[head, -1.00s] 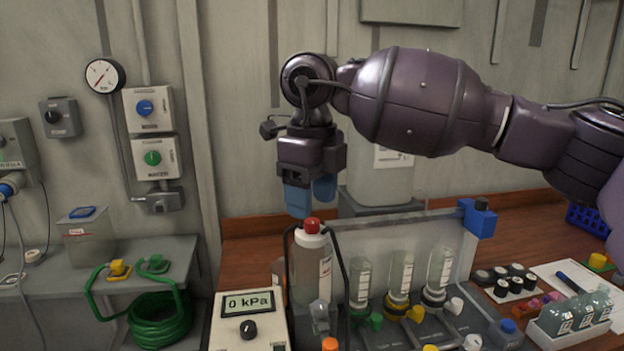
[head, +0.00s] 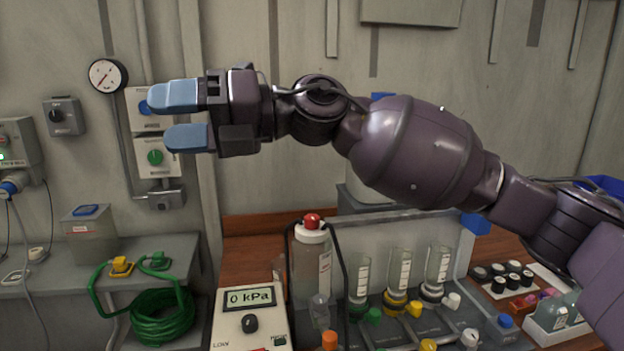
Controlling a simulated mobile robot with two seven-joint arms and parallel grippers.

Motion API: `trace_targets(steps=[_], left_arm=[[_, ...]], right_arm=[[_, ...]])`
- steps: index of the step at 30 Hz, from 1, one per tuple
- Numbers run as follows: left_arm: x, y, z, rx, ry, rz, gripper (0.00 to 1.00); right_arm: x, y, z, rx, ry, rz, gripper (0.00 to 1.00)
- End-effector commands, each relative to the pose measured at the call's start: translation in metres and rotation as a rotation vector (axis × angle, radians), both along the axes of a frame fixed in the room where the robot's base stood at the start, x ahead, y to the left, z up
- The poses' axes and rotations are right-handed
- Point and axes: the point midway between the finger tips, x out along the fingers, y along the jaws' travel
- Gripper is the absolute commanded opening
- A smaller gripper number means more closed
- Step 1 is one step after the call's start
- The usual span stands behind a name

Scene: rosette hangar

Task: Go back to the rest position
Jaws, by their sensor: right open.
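My right gripper (head: 182,117) is raised at the upper left in the head view, on a purple arm that comes in from the right. Its two blue fingers point left and are apart, with nothing between them. The fingers appear in front of the wall boxes with the blue knob and the green knob (head: 155,157), and partly hide the upper one. I cannot tell the distance from the fingers to the boxes. My left gripper is not in view.
A bottle with a red cap (head: 312,248) stands behind a pressure box reading 0 kPa (head: 250,318). Several clear vials (head: 399,268) stand in a rack to its right. A coiled green hose (head: 162,316) lies on the grey shelf at left. A gauge (head: 107,75) hangs on the wall.

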Motion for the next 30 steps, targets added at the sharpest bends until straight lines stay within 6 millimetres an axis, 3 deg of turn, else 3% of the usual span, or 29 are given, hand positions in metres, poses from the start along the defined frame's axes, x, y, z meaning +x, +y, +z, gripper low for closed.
trace_targets(steps=[8,14,21,30], left_arm=[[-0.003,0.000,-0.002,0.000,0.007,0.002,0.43],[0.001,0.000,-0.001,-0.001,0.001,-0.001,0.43],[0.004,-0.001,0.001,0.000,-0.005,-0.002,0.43],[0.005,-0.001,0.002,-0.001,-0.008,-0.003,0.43]], right_arm=[[0.045,-0.039,-0.008,0.377,0.445,-0.169,0.59],[0.086,-0.083,-0.044,0.561,0.742,-0.318,0.59],[0.123,-0.142,-0.117,0.726,1.075,-0.505,0.59],[0.136,-0.220,-0.234,0.882,1.453,-0.734,0.59]])
